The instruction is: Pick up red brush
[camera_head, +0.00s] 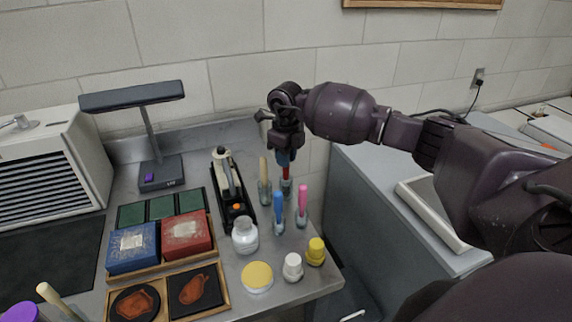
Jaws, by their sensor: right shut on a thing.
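The red brush (286,173) stands upright near the back right of the grey table. Its lower end is at a small glass holder (286,188); I cannot tell if it is inside or just above it. My right gripper (285,158) comes down from above and is shut on the brush's upper part, which the fingers hide. My left gripper is not in view.
A blue brush (279,204), a pink brush (303,197) and a beige-handled one (263,168) stand close by. A grey cabinet (370,190) stands right of the table.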

